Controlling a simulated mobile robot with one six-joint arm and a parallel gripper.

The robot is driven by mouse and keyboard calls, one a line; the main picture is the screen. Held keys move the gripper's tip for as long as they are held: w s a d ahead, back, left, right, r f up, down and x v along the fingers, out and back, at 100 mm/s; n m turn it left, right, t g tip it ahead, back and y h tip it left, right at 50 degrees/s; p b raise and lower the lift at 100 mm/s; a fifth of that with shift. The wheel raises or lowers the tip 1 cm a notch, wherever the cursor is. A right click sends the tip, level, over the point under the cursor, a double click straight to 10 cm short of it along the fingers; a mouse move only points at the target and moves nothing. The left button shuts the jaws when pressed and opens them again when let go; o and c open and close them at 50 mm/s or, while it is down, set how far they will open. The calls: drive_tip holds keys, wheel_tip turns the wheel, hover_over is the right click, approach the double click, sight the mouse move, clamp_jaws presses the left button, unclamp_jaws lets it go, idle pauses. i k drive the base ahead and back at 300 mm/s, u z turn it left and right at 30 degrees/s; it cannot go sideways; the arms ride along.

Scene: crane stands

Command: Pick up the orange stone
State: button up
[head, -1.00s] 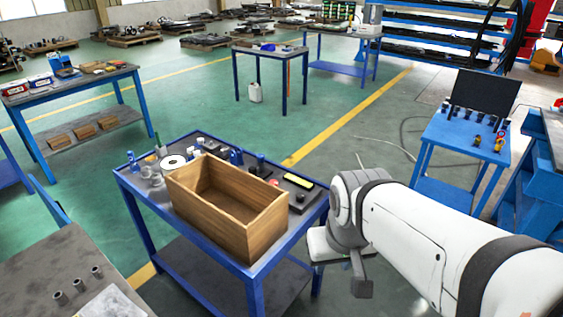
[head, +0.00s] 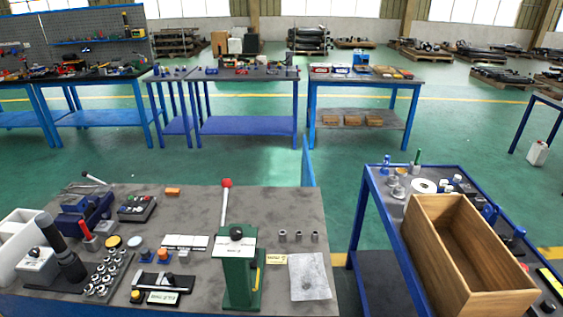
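A small orange block (head: 172,192), the likeliest match for the orange stone, lies near the far edge of the grey worktable (head: 200,205) at the front left. It is too small to make out its texture. It lies apart from the other items, with bare tabletop around it. My gripper and arm are not in view, so their place relative to the block does not show.
A green lever press (head: 240,265) with a red knob stands on the worktable's front part. A black button box (head: 137,208) is left of the orange block. A wooden crate (head: 425,245) sits on the blue table at right. Green floor is clear behind.

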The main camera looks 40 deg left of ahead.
sight(169, 191)
drive_tip(key=u, duration=1.9)
drive_tip(key=k, duration=0.55)
drive_tip(key=u, duration=0.45)
drive_tip(key=i, duration=0.5)
drive_tip(key=u, duration=0.05)
